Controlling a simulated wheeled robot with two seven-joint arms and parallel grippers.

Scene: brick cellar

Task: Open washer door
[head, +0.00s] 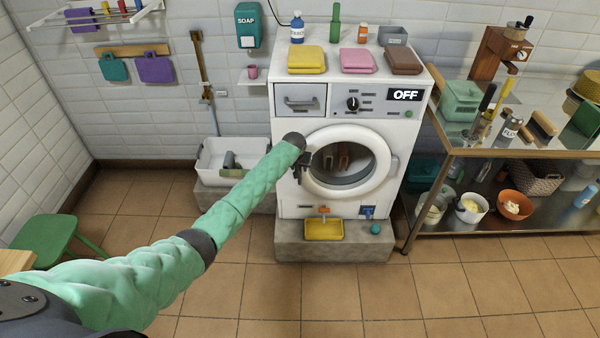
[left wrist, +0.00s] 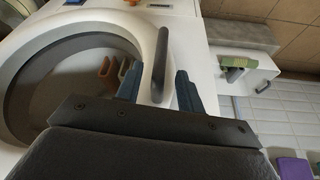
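The white washer (head: 285,200) stands in the middle of the head view. Its round door (head: 381,182) has a white ring and dark glass and looks shut; it also shows in the left wrist view (left wrist: 30,68). My left gripper (head: 303,170) is at the door's left edge in the head view. In the left wrist view its two dark blue fingers (left wrist: 158,92) are apart, with the end of the grey bar handle (left wrist: 161,55) between them. Gaps show on both sides of the handle, so the gripper is open. My right gripper is in neither view.
The washer stands on a grey plinth (head: 285,245) with a yellow tray (head: 323,230) below the door. A white basin (head: 210,160) is at its left. A metal shelf table (head: 480,150) stands close at its right. The tiled floor in front is clear.

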